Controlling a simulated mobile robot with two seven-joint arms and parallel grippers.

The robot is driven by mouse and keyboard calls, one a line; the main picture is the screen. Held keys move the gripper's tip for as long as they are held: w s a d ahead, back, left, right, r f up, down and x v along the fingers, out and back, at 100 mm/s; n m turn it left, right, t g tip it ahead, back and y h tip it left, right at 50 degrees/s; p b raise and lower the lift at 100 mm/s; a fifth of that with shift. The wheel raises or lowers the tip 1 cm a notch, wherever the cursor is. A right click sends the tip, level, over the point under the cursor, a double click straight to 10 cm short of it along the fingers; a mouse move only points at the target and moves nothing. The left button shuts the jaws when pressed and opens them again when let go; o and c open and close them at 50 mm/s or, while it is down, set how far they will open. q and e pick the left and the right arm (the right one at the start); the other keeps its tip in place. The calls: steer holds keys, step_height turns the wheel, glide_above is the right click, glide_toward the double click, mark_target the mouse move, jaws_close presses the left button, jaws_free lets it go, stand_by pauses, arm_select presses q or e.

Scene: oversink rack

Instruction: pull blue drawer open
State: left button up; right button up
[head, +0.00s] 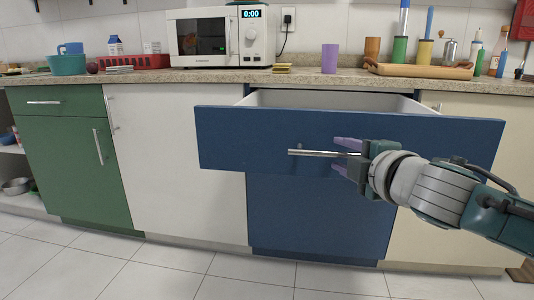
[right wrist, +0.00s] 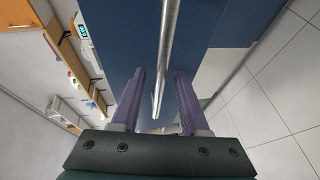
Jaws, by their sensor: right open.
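The blue drawer (head: 250,137) is pulled out of the counter, and its pale inside shows above the front panel. Its metal bar handle (head: 312,153) runs across the front; the bar also shows in the right wrist view (right wrist: 169,50). My right gripper (head: 342,156) is at the right end of the handle. Its purple fingers are open, one above and one below the bar in the head view. In the right wrist view the end of the bar lies between the spread fingers (right wrist: 158,98). My left gripper is not in view.
A blue cabinet door (head: 310,215) is below the drawer. A green cabinet (head: 70,165) and white door (head: 175,160) are at left. The counter (head: 300,78) above holds a microwave (head: 217,37), a purple cup (head: 329,58) and a wooden tray (head: 415,70). The tiled floor in front is clear.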

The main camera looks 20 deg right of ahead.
steer(key=p+v, duration=0.2)
steer(key=v, duration=0.7)
steer(key=shift+s+p, duration=0.35)
steer(key=shift+p, duration=0.05)
steer(key=s+a+r+m+g+y+p, duration=0.1)
steer(key=s+a+r+m+g+p, duration=0.3)
steer(key=s+r+p, duration=0.65)
steer(key=s+a+r+m+g+y+p, duration=0.1)
steer(key=s+a+r+m+g+p, duration=0.5)
steer(key=p, duration=0.7)
steer(key=s+a+r+m+g+y+p, duration=0.1)
steer(key=s+r+m+g+p, duration=0.15)
steer(key=s+r+p, duration=0.6)
step_height(320, 180, up, 38)
steer(key=w+p, duration=0.1)
steer(key=p, duration=3.8)
steer(key=shift+w+a+m+p, duration=0.15)
steer(key=shift+a+m+p, duration=0.2)
steer(key=shift+a+m, duration=0.1)
